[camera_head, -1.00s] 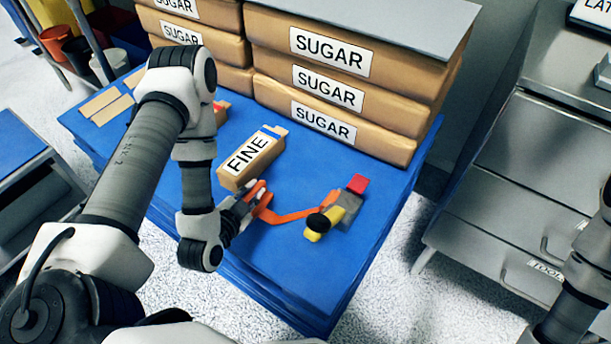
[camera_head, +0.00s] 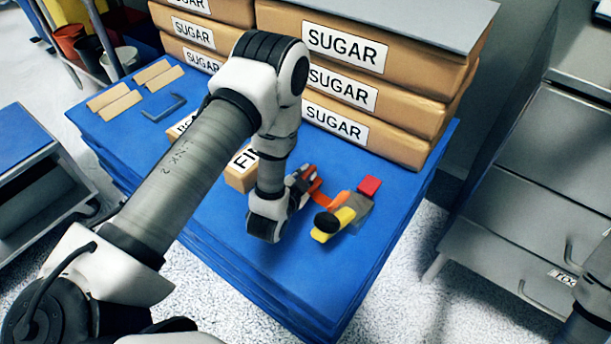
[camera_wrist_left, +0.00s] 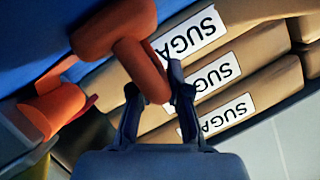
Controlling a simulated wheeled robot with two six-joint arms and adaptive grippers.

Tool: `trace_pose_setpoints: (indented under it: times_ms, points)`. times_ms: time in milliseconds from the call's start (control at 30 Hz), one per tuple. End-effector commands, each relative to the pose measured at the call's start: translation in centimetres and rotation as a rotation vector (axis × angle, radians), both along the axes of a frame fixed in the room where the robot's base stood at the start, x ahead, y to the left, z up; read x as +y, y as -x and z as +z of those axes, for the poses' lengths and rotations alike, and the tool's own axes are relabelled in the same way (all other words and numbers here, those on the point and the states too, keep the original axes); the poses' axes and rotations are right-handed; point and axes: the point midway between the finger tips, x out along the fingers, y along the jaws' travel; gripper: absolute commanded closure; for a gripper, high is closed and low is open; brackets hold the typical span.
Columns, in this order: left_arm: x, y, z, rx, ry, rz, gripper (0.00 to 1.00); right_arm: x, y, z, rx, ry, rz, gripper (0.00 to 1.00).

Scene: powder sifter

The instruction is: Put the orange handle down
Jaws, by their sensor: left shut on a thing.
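The orange handle (camera_head: 319,196) is in my left gripper (camera_head: 299,182), low over the blue table top beside a grey block with a red end (camera_head: 369,186). Most of the handle is hidden by the gripper in the head view. In the left wrist view the orange handle (camera_wrist_left: 150,68) lies between the fingers of my left gripper (camera_wrist_left: 155,92), which are shut on it. Whether the handle touches the table cannot be told. My right gripper is not in view.
A yellow piece with a black knob (camera_head: 327,222) lies close to my left gripper. The box marked FINE (camera_head: 239,179) is partly behind my left arm. Stacked SUGAR bags (camera_head: 400,110) stand behind. The blue table (camera_head: 300,285) is clear in front.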

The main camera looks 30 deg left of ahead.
Motion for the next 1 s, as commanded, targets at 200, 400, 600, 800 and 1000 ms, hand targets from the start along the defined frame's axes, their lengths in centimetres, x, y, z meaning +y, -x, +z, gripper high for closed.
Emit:
trace_pose_setpoints:
  times_ms: [200,400,600,800,1000]
  points:
    - [0.0,0.0,-0.2,0.000,0.000,0.000,0.60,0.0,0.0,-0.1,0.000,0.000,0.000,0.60]
    - [0.0,0.0,-0.2,0.000,0.000,0.000,0.59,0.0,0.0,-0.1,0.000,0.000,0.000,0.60]
    - [0.0,0.5,0.3,0.001,-0.001,-0.001,0.59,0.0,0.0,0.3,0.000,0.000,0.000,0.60]
    - [-0.4,4.6,1.8,0.006,-0.001,-0.001,0.59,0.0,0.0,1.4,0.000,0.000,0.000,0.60]
    - [-0.8,9.3,3.3,0.006,-0.001,-0.001,0.59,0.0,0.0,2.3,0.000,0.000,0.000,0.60]
